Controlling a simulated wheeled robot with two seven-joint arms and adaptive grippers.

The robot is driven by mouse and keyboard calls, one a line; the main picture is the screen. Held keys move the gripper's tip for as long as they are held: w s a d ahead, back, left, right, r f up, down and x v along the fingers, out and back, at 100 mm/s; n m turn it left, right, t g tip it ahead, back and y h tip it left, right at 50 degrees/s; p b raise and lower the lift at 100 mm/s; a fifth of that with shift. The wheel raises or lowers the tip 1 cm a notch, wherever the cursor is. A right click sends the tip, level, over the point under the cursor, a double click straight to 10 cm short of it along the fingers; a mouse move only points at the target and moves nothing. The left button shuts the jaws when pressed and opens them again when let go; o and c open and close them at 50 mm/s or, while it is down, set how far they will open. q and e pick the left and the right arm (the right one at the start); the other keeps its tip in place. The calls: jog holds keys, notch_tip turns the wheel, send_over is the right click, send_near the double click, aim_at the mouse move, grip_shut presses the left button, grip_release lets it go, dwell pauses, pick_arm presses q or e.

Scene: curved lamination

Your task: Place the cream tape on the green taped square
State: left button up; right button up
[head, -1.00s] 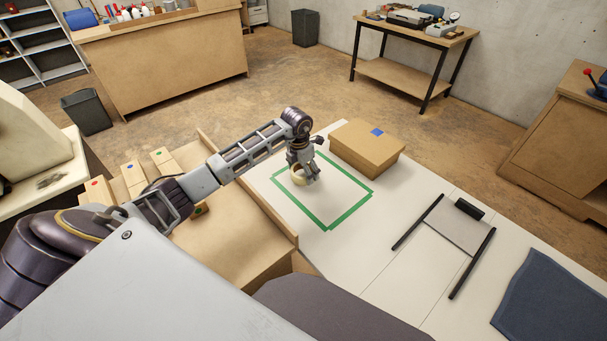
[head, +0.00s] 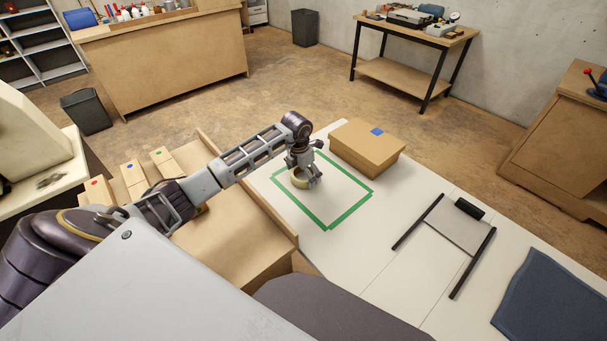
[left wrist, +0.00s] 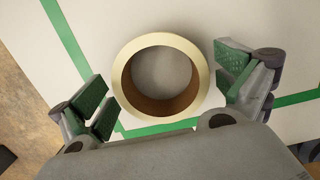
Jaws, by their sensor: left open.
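The cream tape (head: 300,179) is a ring with a brown inner core. It lies flat inside the green taped square (head: 345,213), towards its left part, on the white table top. In the left wrist view the cream tape (left wrist: 125,84) sits between the spread fingers, with a gap on each side. My left gripper (head: 306,178) is open just above and around the tape. It also shows in the left wrist view (left wrist: 162,98), with green finger pads. Part of the tape is hidden behind the gripper in the head view. My right gripper is not in view.
A cardboard box (head: 365,153) with a blue mark stands just beyond the square. A clipboard-like board (head: 452,228) between two black bars and a dark blue cloth (head: 548,300) lie to the right. A wooden ledge (head: 250,185) borders the table's left side.

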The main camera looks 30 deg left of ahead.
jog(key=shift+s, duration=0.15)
pick_arm(q)
jog(key=shift+r, duration=0.5)
notch_tip(320, 180, up, 11)
jog(key=s, duration=0.1)
jog(key=shift+s+a, duration=0.2)
jog(key=shift+a, duration=0.05)
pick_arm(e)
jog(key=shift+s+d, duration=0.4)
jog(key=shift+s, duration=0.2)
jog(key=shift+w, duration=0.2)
